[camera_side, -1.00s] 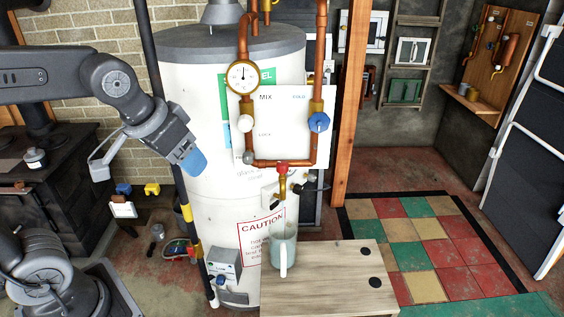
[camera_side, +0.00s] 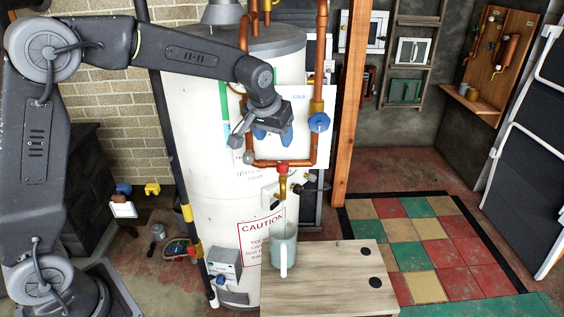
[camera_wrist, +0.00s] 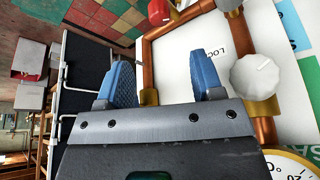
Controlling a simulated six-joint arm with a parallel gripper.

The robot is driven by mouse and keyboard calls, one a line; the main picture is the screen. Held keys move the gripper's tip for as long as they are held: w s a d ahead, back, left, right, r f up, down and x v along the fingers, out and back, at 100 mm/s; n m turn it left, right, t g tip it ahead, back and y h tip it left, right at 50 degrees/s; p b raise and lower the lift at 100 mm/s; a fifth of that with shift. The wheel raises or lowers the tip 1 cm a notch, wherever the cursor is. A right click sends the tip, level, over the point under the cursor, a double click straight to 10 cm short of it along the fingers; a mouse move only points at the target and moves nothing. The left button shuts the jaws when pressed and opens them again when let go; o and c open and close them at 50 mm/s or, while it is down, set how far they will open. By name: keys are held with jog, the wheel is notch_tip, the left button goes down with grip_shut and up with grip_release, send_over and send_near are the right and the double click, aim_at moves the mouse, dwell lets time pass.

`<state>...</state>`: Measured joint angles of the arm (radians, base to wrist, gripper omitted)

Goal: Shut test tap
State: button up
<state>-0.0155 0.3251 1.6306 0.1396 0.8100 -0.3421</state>
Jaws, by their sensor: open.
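A brass tap (camera_side: 282,187) with a red knob (camera_side: 282,168) hangs from the bottom of the copper pipe loop, above a pale jug (camera_side: 284,250). No readable label shows which tap is the test tap. The red knob also shows at the top of the wrist view (camera_wrist: 159,12). My gripper (camera_side: 271,135) is open and empty in front of the white panel, above and left of the red knob and apart from it. Its blue fingers point toward the pipework. In the wrist view, a white knob (camera_wrist: 255,76) is right of my gripper (camera_wrist: 163,82).
A blue knob (camera_side: 319,122) sits on the right pipe. A grey knob (camera_side: 249,158) is at the loop's lower left. The jug stands on a wooden bench (camera_side: 335,285) before the white tank (camera_side: 190,110). A post (camera_side: 352,100) rises at the right.

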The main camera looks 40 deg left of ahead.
aim_at(282, 163)
jog(key=x, duration=1.1)
jog(key=shift+c, duration=0.2)
